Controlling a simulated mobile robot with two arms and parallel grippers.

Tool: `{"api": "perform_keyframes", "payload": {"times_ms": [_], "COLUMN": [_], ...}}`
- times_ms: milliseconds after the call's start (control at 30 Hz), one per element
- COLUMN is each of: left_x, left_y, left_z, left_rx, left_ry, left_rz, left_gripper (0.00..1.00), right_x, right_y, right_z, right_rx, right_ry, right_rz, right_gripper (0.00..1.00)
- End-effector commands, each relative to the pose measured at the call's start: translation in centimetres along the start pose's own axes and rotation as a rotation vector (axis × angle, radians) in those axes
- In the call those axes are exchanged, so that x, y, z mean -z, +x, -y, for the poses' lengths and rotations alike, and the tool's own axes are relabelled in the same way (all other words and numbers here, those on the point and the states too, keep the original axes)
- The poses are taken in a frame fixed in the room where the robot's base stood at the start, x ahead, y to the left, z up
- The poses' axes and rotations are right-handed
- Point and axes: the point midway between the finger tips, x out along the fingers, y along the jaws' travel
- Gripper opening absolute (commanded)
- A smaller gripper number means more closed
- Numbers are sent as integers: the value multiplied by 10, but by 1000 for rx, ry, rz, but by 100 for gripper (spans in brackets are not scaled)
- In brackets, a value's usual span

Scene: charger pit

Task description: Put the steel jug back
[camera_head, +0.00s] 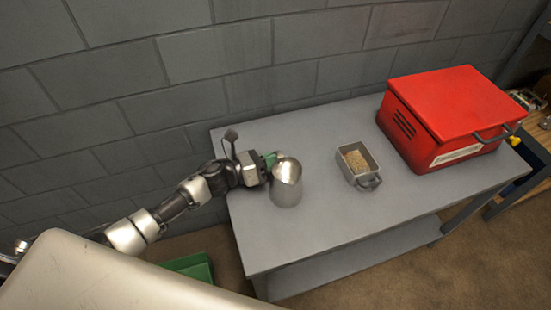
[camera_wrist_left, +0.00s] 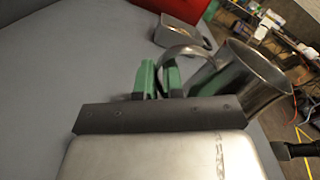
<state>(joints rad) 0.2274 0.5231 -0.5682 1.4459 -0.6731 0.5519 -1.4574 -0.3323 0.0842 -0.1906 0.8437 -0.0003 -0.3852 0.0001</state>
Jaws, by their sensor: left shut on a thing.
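The steel jug (camera_head: 286,188) stands upright on the left part of the grey table (camera_head: 328,222). My left gripper (camera_head: 270,160) reaches in from the left at the jug's upper left side. In the left wrist view the green fingers of my left gripper (camera_wrist_left: 159,79) are closed on the curved handle of the jug (camera_wrist_left: 240,75). Whether the jug's base touches the table is hard to tell; it looks on it or very close. My right gripper shows in neither view.
A small grey metal container (camera_head: 353,150) with grainy contents stands right of the jug. It also shows in the left wrist view (camera_wrist_left: 180,32). A large red box (camera_head: 445,108) fills the table's right side. A green bin (camera_head: 193,267) is on the floor. The table's front middle is clear.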

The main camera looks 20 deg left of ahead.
Motion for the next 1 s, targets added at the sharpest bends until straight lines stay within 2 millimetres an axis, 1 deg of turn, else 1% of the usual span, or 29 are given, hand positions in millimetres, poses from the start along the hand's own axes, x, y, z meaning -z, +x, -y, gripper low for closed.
{"api": "perform_keyframes", "payload": {"times_ms": [33,100,200,500,567,600,633,800,1000], "left_x": [0,0,0,-1,-3,-2,0,1,0], "left_y": [0,0,0,0,0,-3,-10,-48,-90], "left_z": [0,0,0,1,2,1,0,0,0], "left_rx": [0,0,0,0,0,-2,-4,-5,-3], "left_ry": [0,0,0,0,0,-1,-1,-1,-1], "left_rz": [0,0,0,0,0,-1,-3,-4,-4], "left_gripper": [10,20,34,34,34,34,34,34,34], "right_x": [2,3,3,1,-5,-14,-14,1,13], "right_y": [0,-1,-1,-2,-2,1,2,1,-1], "right_z": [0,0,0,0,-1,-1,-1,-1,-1], "right_rx": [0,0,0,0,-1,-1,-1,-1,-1], "right_ry": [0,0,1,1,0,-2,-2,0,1], "right_rz": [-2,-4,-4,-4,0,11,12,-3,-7], "right_gripper": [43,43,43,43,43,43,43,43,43]}}
